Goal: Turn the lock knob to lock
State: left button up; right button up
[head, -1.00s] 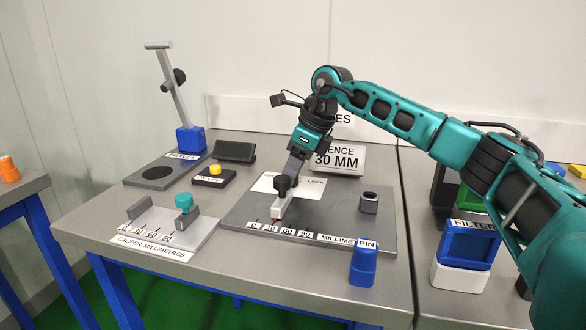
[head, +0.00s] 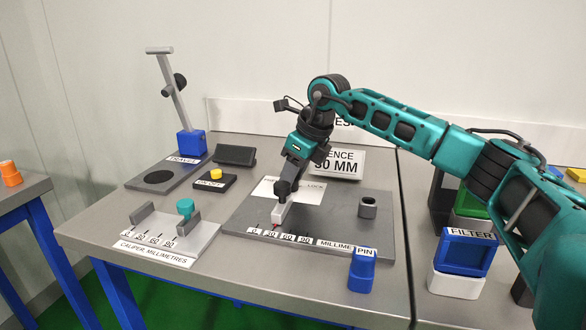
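The plate (head: 235,221) with the LOCK label (head: 311,190) and a millimetre scale (head: 280,235) lies on the middle table. A dark knob-like part (head: 284,190) sits beside the label, just behind a pale block (head: 279,213) above the scale. My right gripper (head: 288,181) reaches down to this dark part from above, its fingers touching or very near it. The gripper hides much of the part, so I cannot tell whether the fingers are shut on it or which way it is turned. My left gripper is not in view.
A sign reading 30 MM (head: 345,163) stands behind, partly covered by my wrist. A grey socket (head: 368,206) and a blue PIN block (head: 362,272) are to the right. A caliper stand (head: 200,240) with a teal knob (head: 185,208) is left. A blue FILTER box (head: 466,252) stands far right.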

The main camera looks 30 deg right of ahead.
jog(key=m, duration=0.2)
jog(key=m+h+p, duration=0.1)
jog(key=shift+a+r+m+p, duration=0.15)
jog(key=shift+m+p, duration=0.15)
jog(key=shift+m, duration=0.1)
jog(key=m+h+p, duration=0.1)
jog(key=m, duration=0.2)
jog(key=shift+a+m+t+h, duration=0.1)
jog(key=shift+m+t+h, duration=0.2)
jog(key=shift+h, duration=0.1)
jog(key=m, duration=0.2)
jog(key=m+h+p, duration=0.1)
jog(key=m, duration=0.1)
jog(key=shift+a+h, duration=0.15)
jog(key=shift+h, duration=0.15)
jog(key=shift+w+m+g+h+p, duration=0.1)
jog(key=shift+m+g+h+p, duration=0.4)
jog(key=shift+m, duration=1.4)
jog(key=shift+g, duration=0.3)
jog(key=o, duration=1)
jog(key=shift+o, duration=0.2)
